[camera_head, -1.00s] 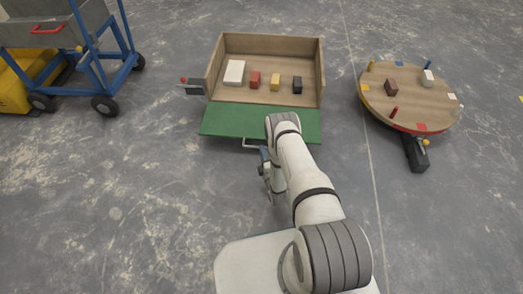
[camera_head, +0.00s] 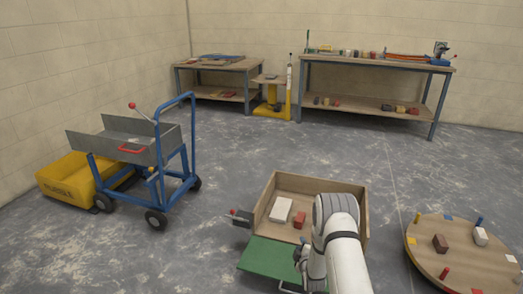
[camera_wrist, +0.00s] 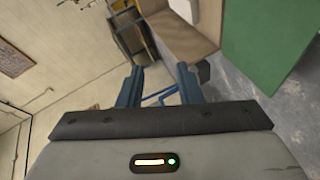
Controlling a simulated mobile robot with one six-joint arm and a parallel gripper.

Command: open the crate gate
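The wooden crate (camera_head: 262,208) stands on the floor at the lower middle of the head view. Its green gate (camera_head: 268,257) is folded down, sloping or flat in front of the crate, so the front is open. The gate's handle (camera_head: 288,290) shows at the bottom edge, partly cut off. A latch with a red knob (camera_head: 235,213) sits at the crate's left side. My gripper (camera_head: 300,256) is over the right part of the gate, partly hidden by my arm. In the wrist view my gripper (camera_wrist: 160,84) has its fingers apart and holds nothing visible; the gate (camera_wrist: 265,40) is to its right.
A white block (camera_head: 281,210) and a red block (camera_head: 300,220) lie in the crate; my arm hides its right part. A round turntable (camera_head: 455,262) stands right. A blue trolley (camera_head: 185,160) and yellow tub (camera_head: 70,185) stand left. Floor behind the crate is clear.

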